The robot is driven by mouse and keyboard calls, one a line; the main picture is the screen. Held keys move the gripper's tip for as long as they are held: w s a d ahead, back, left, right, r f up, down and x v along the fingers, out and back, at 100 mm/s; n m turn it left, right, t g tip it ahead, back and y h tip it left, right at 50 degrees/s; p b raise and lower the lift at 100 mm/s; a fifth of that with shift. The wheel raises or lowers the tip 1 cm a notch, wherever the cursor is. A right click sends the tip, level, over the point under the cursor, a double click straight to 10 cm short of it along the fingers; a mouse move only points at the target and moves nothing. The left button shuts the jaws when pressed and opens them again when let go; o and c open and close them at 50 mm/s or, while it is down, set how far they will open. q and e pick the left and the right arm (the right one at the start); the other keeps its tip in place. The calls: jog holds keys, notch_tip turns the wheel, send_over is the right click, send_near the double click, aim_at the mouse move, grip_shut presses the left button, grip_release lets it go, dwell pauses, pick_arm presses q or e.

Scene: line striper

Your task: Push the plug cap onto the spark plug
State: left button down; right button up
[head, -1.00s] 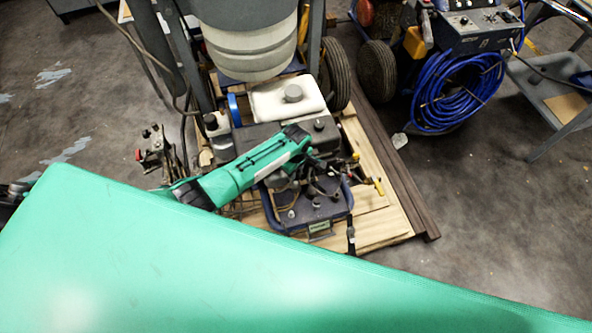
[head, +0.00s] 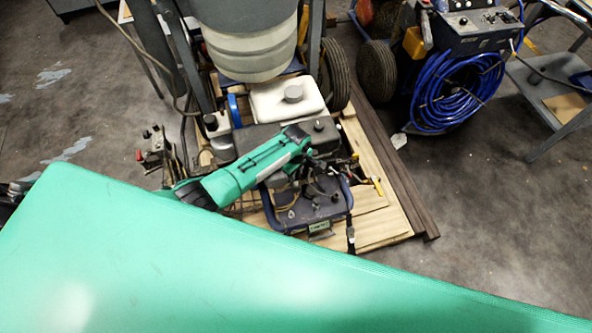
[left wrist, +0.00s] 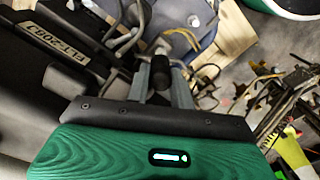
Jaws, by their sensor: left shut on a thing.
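My left gripper (head: 314,184) reaches down over the engine on the pallet, its fingers small and partly lost among dark parts. In the left wrist view its two grey fingers (left wrist: 164,84) are shut on a black rounded piece, which looks like the plug cap (left wrist: 163,50). A dark cable or hose seems to run close to the cap. I cannot make out the spark plug; the cap, fingers and engine parts hide that spot. I cannot tell whether the cap touches it. My right gripper is not in view.
A white tank (head: 275,103) and a large tire (head: 335,75) stand behind the engine. A blue-framed panel (head: 310,207) is in front, on the wooden pallet (head: 375,228). A coiled blue hose (head: 455,95) hangs to the right. Open floor (head: 490,215) lies right of the pallet.

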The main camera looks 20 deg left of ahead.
pick_arm(q)
jog(key=shift+s+p, duration=0.25)
jog(key=shift+p, duration=0.05)
jog(key=shift+w+r, duration=0.1)
jog(key=c, duration=0.8)
grip_release()
jog(key=shift+w+r, duration=0.1)
jog(key=shift+r, duration=0.1)
notch_tip(320, 180, up, 7)
jog(key=p, duration=0.7)
jog(key=shift+p, duration=0.35)
